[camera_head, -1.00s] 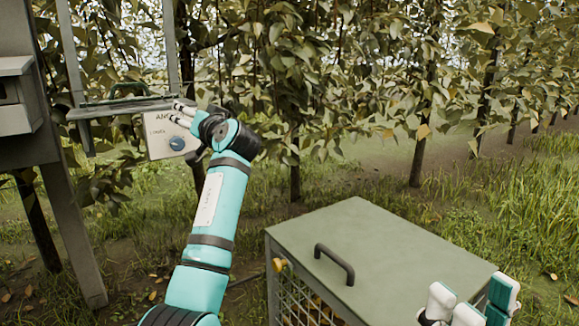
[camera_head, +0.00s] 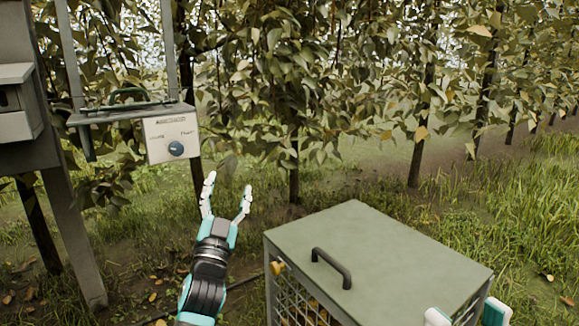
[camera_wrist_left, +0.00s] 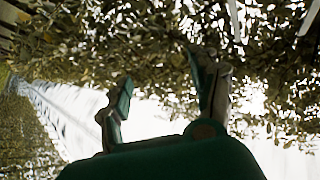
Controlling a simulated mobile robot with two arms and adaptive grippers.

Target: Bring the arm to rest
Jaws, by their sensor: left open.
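My left arm comes up from the bottom of the head view, left of centre. Its gripper (camera_head: 226,196) points upward with its two fingers spread apart and nothing between them. It is to the lower right of the white control box with the blue knob and apart from it. In the left wrist view the gripper's fingers (camera_wrist_left: 162,95) are also spread, with only leaves and bright sky behind them. My right gripper (camera_head: 466,314) shows only as white and teal tips at the bottom edge of the head view. Its jaw state cannot be made out.
The white box with a blue knob (camera_head: 176,148) hangs under a grey shelf (camera_head: 140,111) on a frame at the left. A green-grey cabinet (camera_head: 400,250) with a black handle (camera_head: 332,266) stands right of my left arm. Leafy trees line the back.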

